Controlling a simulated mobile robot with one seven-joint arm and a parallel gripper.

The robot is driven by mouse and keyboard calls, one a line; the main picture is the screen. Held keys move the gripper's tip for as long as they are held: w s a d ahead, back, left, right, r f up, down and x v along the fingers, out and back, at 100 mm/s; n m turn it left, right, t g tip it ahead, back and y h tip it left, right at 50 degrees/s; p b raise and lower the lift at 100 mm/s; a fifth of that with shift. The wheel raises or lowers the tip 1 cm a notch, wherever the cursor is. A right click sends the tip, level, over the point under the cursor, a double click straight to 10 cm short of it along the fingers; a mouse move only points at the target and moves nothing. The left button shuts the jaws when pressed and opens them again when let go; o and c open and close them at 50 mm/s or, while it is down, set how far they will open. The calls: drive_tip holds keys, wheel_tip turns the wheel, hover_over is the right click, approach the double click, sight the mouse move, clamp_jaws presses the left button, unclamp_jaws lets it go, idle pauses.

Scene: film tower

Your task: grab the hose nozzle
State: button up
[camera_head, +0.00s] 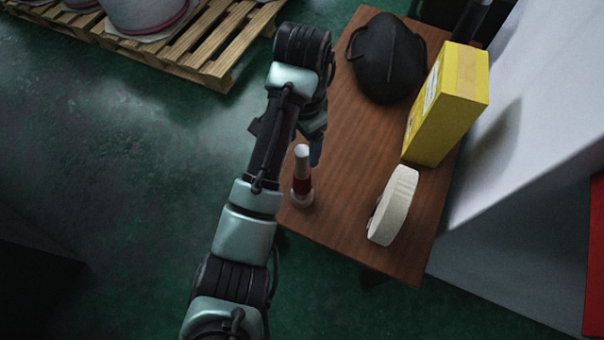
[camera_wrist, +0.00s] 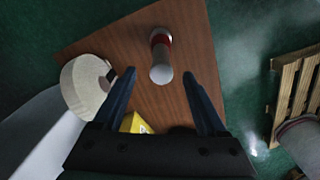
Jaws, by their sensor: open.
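The hose nozzle (camera_head: 302,178), white with a red band, stands upright on the near left corner of the wooden table (camera_head: 345,190). In the wrist view the nozzle (camera_wrist: 161,62) shows its pale round end toward the camera, in line with the gap between the fingers. My gripper (camera_wrist: 160,74) is open and empty, with one dark blue finger to each side of the nozzle in that picture. The nozzle appears to lie beyond the fingertips, and I see no contact. In the head view my arm hides most of my gripper (camera_head: 317,152).
A white roll (camera_head: 396,207) stands on the table right of the nozzle. A yellow box (camera_head: 447,105) and a black rounded object (camera_head: 386,58) are farther back. A wooden pallet (camera_head: 190,45) lies on the green floor. A pale wall (camera_head: 535,130) stands right of the table.

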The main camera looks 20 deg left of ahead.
sight(302, 160)
wheel_tip(302, 160, down, 7)
drive_tip(key=shift+b, duration=1.1)
clamp_jaws()
drive_tip(key=shift+w+a, duration=0.1)
idle(0.6)
